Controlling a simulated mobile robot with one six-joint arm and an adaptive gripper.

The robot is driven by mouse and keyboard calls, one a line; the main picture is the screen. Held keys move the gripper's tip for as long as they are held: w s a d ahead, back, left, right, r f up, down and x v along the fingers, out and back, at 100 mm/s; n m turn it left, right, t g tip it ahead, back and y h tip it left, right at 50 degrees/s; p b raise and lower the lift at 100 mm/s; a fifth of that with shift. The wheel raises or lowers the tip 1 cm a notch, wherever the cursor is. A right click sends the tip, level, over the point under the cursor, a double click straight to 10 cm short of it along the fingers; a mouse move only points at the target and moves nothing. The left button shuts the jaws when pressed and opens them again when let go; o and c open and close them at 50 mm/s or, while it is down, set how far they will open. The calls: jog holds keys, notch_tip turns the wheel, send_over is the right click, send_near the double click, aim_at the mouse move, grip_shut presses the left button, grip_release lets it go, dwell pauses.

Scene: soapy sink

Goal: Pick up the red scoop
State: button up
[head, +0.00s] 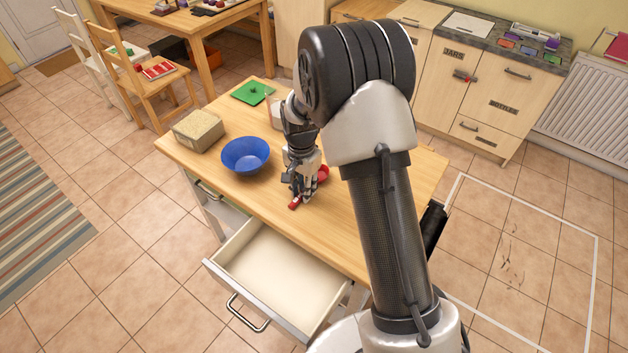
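The red scoop lies on the wooden table (215,180), partly hidden by my gripper. Its round red bowl (323,173) shows to the right of the gripper, and a red piece (295,203), which looks like its handle end, shows at the gripper's lower left. My gripper (303,195) points down over the middle of the scoop, with its fingers low near the tabletop. I cannot tell whether the fingers touch the scoop or are closed on it.
A blue bowl (245,154) stands just left of my gripper. A tan block-shaped box (198,131) is farther left, and a green board (252,92) lies at the back. An open, empty drawer (280,270) juts out from the table's front.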

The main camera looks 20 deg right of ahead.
grip_shut()
notch_tip(320, 180, up, 20)
jog(key=p, duration=0.6)
jog(key=shift+c, duration=0.8)
grip_release()
grip_shut()
